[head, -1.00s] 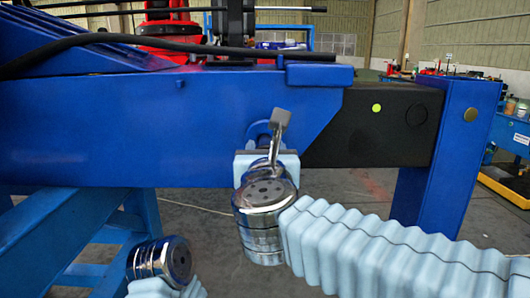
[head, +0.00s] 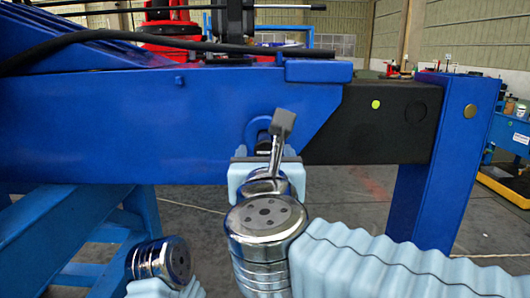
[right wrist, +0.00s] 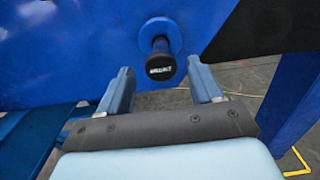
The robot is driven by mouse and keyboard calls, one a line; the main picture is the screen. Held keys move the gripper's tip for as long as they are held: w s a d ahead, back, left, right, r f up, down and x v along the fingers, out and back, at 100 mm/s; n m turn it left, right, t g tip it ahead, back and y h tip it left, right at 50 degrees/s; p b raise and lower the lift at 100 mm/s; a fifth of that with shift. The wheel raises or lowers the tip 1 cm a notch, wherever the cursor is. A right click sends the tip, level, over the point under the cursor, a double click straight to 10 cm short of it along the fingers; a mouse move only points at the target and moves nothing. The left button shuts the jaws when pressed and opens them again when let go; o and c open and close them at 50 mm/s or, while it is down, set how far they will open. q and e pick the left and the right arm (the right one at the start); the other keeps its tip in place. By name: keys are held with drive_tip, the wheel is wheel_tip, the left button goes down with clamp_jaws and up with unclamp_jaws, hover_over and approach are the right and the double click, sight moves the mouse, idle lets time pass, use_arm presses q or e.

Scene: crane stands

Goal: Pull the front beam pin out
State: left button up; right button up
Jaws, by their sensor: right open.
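The front beam pin (head: 263,146) sticks out toward me from a round blue collar in the side of the blue beam (head: 130,130). In the right wrist view the pin (right wrist: 160,64) is a short shaft with a black, lettered end. My right gripper (right wrist: 163,82) is open, one finger low to the left of the pin and one low to its right. The pin's end appears above the middle of the jaw gap, and no finger is seen touching it. In the head view my right gripper (head: 266,165) is just below the pin, partly hidden by my wrist. My left gripper is out of view.
A black beam section (head: 375,125) extends right to a blue upright post (head: 450,160). A black cable (head: 150,42) runs along the top. A blue stand leg (head: 80,230) is at left. Open floor shows below the beam.

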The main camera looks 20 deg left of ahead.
drive_tip(key=b+v, duration=0.1)
drive_tip(key=v, duration=0.7)
drive_tip(key=shift+s, duration=0.25)
drive_tip(key=shift+d, duration=0.1)
drive_tip(key=w+d+f+n+g+h, duration=0.1)
drive_tip(key=w+f+n, duration=0.6)
drive_tip(key=f, duration=0.4)
drive_tip(key=w+d+f+n+g, duration=0.1)
drive_tip(key=w+f+n, duration=0.4)
drive_tip(key=w+f, duration=0.55)
drive_tip(key=w+d+f+n+g+h, duration=0.15)
drive_tip(key=d+f+n, duration=0.25)
drive_tip(key=f, duration=0.6)
drive_tip(key=d+f+n+g+y, duration=0.1)
drive_tip(key=d+f+n+g, duration=0.2)
drive_tip(key=f, duration=0.8)
drive_tip(key=s+d+f+n+g, duration=0.2)
drive_tip(key=d+f, duration=0.1)
drive_tip(key=f, duration=0.3)
drive_tip(key=s+d+f+n+g, duration=0.1)
drive_tip(key=s+d+f+n, duration=0.15)
drive_tip(key=f, duration=0.35)
drive_tip(key=s+d+f+n+g, duration=0.3)
drive_tip(key=s+f, duration=0.4)
drive_tip(key=s, duration=0.2)
drive_tip(key=s+d+f+n+g, duration=0.4)
drive_tip(key=s+f, duration=0.4)
drive_tip(key=s, duration=0.1)
drive_tip(key=shift+s+f, duration=0.15)
